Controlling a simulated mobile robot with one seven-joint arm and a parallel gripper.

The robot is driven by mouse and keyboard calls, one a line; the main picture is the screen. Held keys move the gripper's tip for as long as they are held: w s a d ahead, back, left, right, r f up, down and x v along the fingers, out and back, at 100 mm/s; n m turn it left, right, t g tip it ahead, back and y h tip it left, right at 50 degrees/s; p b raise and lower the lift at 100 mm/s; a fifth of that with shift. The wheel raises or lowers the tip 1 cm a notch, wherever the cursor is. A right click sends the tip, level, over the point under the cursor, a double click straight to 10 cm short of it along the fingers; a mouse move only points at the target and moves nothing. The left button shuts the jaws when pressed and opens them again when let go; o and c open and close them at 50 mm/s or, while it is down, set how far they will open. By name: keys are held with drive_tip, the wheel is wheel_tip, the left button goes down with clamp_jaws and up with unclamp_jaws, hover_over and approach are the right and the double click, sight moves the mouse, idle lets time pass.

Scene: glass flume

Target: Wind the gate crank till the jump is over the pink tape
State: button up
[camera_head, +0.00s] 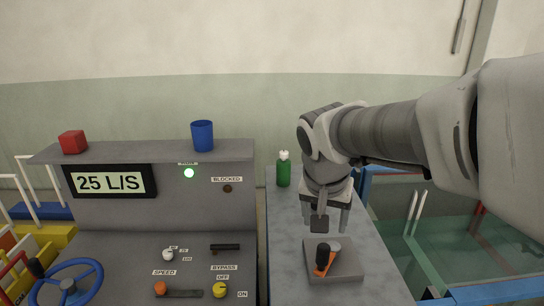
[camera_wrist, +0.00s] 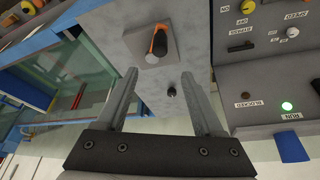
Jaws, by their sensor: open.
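A blue handwheel (camera_head: 84,275) with a black knob sits at the lower left of the console. An orange and black handle (camera_head: 325,259) stands on a small grey block (camera_head: 347,262) on the grey bench. I cannot tell which of the two is the gate crank. My gripper (camera_head: 325,228) is open and empty, pointing down above and just behind the block. In the wrist view the handle (camera_wrist: 160,42) lies beyond my open fingertips (camera_wrist: 160,80), apart from them. Part of a glass flume (camera_head: 465,235) shows at the right. I cannot make out the jump or pink tape.
A grey console (camera_head: 140,240) carries a "25 L/S" display (camera_head: 109,182), a lit green lamp (camera_head: 189,173) and several knobs. A red block (camera_head: 73,142) and blue cup (camera_head: 202,135) stand on its top. A green bottle (camera_head: 283,170) stands at the bench's back.

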sight(324, 253)
drive_tip(key=x, duration=1.6)
drive_tip(key=shift+w+f, duration=0.15)
drive_tip(key=shift+w, duration=0.05)
drive_tip(key=shift+c, duration=0.2)
clamp_jaws()
idle(0.6)
